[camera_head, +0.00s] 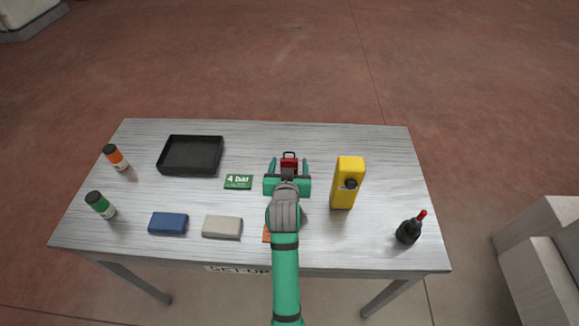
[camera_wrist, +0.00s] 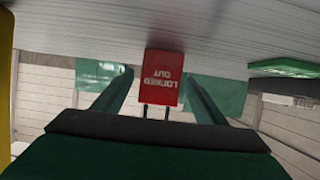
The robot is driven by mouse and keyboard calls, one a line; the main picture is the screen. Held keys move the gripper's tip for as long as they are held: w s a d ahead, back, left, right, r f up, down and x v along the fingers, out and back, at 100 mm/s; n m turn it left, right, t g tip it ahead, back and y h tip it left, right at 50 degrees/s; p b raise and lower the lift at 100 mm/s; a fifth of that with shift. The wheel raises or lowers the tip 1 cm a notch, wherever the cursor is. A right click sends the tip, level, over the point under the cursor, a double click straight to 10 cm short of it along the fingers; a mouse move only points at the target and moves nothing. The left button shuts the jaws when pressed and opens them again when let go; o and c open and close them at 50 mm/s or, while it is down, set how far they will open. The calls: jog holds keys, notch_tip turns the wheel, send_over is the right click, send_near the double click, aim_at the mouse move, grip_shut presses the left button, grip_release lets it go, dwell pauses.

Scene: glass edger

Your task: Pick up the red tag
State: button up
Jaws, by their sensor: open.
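The red tag (camera_head: 289,160) is a small red padlock-like piece with a dark loop, on the grey table (camera_head: 300,137) at its middle back. In the wrist view the red tag (camera_wrist: 163,68) reads "LOCKED OUT" upside down. My gripper (camera_head: 289,168) is open, with one finger on each side of the tag. In the wrist view my gripper (camera_wrist: 160,88) has a clear gap between its left finger and the tag. The right finger is closer to the tag, and I cannot tell whether it touches. My wrist hides the table just in front.
A green "4 bar" card (camera_head: 238,182) lies left of my gripper. A yellow block-shaped device (camera_head: 347,183) stands close on the right. A black tray (camera_head: 190,155), blue block (camera_head: 168,223), beige block (camera_head: 222,227), two small bottles and a dark bottle (camera_head: 409,231) stand farther off.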

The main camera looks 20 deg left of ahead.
jog(key=c, duration=1.1)
jog(key=shift+c, duration=0.2)
jog(key=shift+w+r, duration=0.1)
